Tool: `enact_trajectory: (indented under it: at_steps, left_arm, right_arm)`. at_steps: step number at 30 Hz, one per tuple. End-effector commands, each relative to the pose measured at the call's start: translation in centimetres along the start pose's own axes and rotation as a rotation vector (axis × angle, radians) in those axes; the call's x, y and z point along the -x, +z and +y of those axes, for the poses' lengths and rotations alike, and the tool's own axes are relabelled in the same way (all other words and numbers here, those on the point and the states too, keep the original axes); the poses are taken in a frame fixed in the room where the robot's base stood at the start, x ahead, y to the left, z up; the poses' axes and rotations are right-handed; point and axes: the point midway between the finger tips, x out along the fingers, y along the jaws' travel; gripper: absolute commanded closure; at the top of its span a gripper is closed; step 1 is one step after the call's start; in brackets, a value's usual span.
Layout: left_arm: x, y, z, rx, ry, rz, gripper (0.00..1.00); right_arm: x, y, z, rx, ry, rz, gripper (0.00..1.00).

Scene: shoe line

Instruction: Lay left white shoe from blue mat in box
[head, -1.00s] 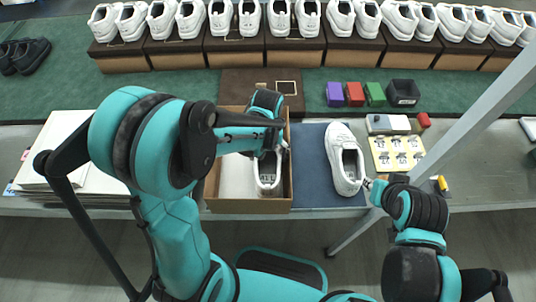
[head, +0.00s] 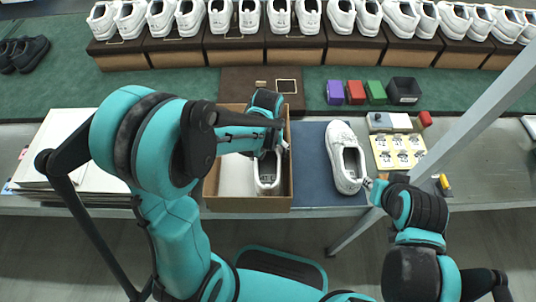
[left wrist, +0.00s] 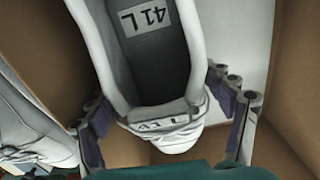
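A white shoe (head: 267,180) lies in the open brown box (head: 249,209), by its right wall. In the left wrist view its insole label (left wrist: 144,18) reads 41 L. My left gripper (head: 273,148) reaches into the box at that shoe. In the left wrist view its fingers (left wrist: 162,115) stand spread on either side of the heel, with narrow gaps beside it; it looks open. Another white shoe (head: 346,160) lies on the blue mat (head: 313,170). My right gripper (head: 372,187) is at the mat's right edge, close to that shoe; its fingers are too small to judge.
White paper (head: 236,178) lines the box's left side. White sheets (head: 57,140) are stacked at left. Shoes on boxes line the back.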

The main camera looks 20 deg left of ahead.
Motion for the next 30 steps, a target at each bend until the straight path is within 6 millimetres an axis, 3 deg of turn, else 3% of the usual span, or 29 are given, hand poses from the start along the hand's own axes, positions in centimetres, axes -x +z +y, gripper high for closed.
enact_trajectory:
  at_steps: [1,2,12,16,30]
  left_arm:
    - [0.0,0.0,0.0,0.000,0.000,0.000,0.06]
    - [0.0,0.0,0.0,0.000,0.000,0.000,0.00]
    - [0.1,0.0,0.0,-0.001,0.001,0.000,0.00]
    - [1.0,0.0,0.0,-0.001,0.001,0.000,0.00]
    - [10.2,0.0,0.0,0.000,0.000,0.000,0.00]
  right_arm:
    - [0.0,0.0,0.0,0.000,0.000,0.000,0.71]
    - [0.0,0.0,0.0,0.000,0.000,0.000,0.71]
    - [0.0,0.0,0.0,0.000,0.000,0.000,0.71]
    - [0.0,0.0,0.0,0.000,0.000,0.000,0.71]
    - [0.0,0.0,0.0,0.000,0.000,0.000,0.71]
